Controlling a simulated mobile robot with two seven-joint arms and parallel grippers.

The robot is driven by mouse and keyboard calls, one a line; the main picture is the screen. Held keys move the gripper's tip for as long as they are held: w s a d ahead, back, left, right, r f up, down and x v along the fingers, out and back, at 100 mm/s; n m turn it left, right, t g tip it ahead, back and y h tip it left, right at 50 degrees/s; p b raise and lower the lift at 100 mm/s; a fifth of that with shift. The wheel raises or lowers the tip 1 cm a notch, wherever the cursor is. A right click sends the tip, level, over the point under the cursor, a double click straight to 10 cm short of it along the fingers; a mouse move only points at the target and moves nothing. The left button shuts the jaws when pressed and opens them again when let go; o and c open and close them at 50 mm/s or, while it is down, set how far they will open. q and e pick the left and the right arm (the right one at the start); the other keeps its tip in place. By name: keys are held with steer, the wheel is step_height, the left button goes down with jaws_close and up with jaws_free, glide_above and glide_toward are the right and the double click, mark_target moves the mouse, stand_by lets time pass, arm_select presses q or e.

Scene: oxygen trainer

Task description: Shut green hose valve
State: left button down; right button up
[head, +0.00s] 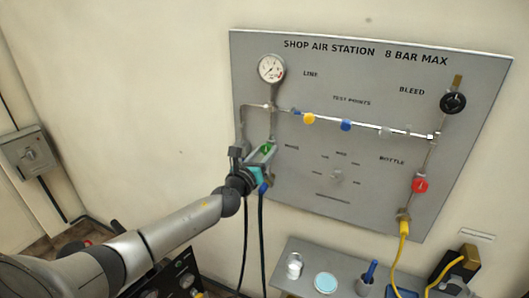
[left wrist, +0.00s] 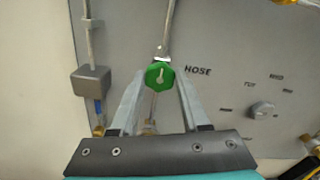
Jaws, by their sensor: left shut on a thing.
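The green hose valve (left wrist: 159,77) is a green knob with a light mark on its face, on a thin vertical pipe left of the word HOSE in the left wrist view. In the head view the green knob (head: 267,148) shows only partly, at the lower left of the panel. My left gripper (left wrist: 160,80) is shut on the green knob, one finger on each side of it. It also shows in the head view (head: 265,152), in front of the panel. My right gripper is in neither view.
The grey panel (head: 300,210) carries a gauge (head: 271,68), yellow (head: 309,118) and blue (head: 346,125) knobs, a black bleed knob (head: 453,103) and a red bottle knob (head: 420,185). Dark hoses hang below my gripper. A shelf (head: 340,268) below holds small items.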

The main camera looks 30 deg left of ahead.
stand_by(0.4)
arm_select(q)
steer(key=shift+c, duration=1.9)
jaws_free()
steer(key=s+d, duration=0.2)
steer(key=s, duration=1.3)
steer(key=shift+d+b, duration=0.15)
steer(key=shift+b, duration=0.25)
